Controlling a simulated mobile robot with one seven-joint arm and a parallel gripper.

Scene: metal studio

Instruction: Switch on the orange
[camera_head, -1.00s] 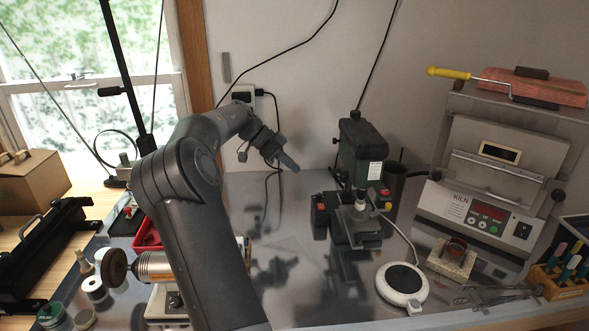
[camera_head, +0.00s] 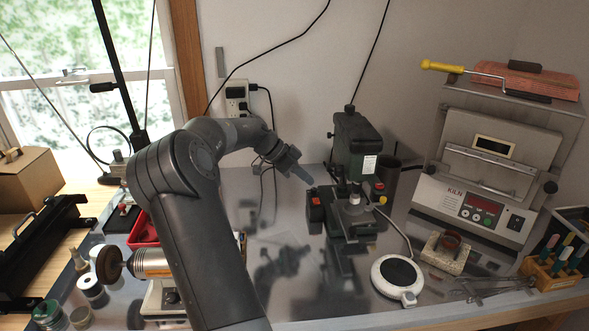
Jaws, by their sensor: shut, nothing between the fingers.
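My gripper (camera_head: 306,180) is shut and empty, its fingertips pointing down to the right. In the picture it is just above and left of the red-orange button (camera_head: 315,201) on the left box of a dark green bench machine (camera_head: 357,147). I cannot tell the exact gap; they look apart. A red knob on a yellow base (camera_head: 379,188) sits on the machine's right side. A silver bench motor with an orange band (camera_head: 152,263) lies at lower left, partly hidden by my arm. No lit lamp shows on the green machine.
A kiln (camera_head: 482,196) with a red display and buttons stands at right, an orange-red block (camera_head: 540,82) on top. A white round plate device (camera_head: 397,277) is at front right. A wall socket (camera_head: 238,98) with cables is behind my arm.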

